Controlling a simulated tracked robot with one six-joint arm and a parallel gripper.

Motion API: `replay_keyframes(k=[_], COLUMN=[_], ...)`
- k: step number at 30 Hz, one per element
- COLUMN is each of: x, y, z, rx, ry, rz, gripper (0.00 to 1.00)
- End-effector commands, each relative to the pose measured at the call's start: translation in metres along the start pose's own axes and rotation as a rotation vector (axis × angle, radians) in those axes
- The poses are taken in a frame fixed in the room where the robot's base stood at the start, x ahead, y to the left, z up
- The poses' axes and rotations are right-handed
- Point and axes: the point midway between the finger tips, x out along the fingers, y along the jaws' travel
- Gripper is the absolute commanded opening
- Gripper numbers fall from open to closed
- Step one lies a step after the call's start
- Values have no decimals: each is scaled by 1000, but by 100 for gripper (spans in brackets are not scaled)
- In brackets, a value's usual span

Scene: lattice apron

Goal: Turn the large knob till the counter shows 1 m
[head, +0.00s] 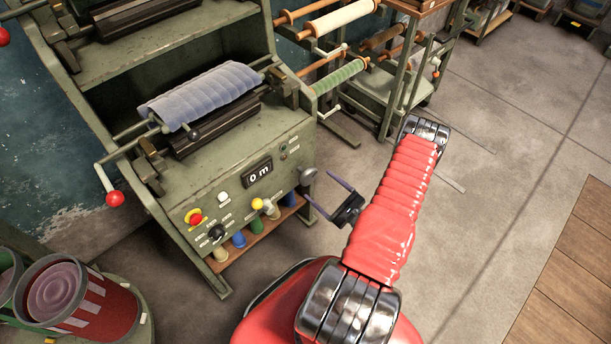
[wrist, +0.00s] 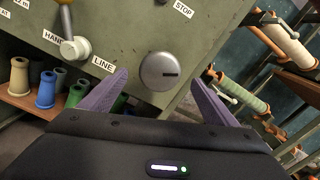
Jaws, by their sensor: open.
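The large knob (wrist: 161,71) is a round silver dial with a dark mark pointing right, in the wrist view. In the head view the knob (head: 308,176) sits at the right end of the green machine's front panel. The counter (head: 258,172) on that panel reads 0 m. My gripper (head: 319,189) is open and empty in front of the knob. In the wrist view its two purple fingers (wrist: 160,78) stand left and right of the knob, apart from it.
A yellow-tipped lever (head: 257,204), red button (head: 195,218) and black knob (head: 217,232) share the panel. Spools (wrist: 45,90) stand below. A rack of rolls (head: 340,76) is behind; right floor is clear.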

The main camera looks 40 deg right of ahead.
Motion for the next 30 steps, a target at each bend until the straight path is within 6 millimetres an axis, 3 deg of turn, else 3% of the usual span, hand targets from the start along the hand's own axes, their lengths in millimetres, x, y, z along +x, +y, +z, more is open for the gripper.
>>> replay_keyframes(k=[18,30], x=[72,82], y=[0,0], z=[0,0], rx=[-1,0], ry=[-1,1], rz=[2,0], gripper=[82,82])
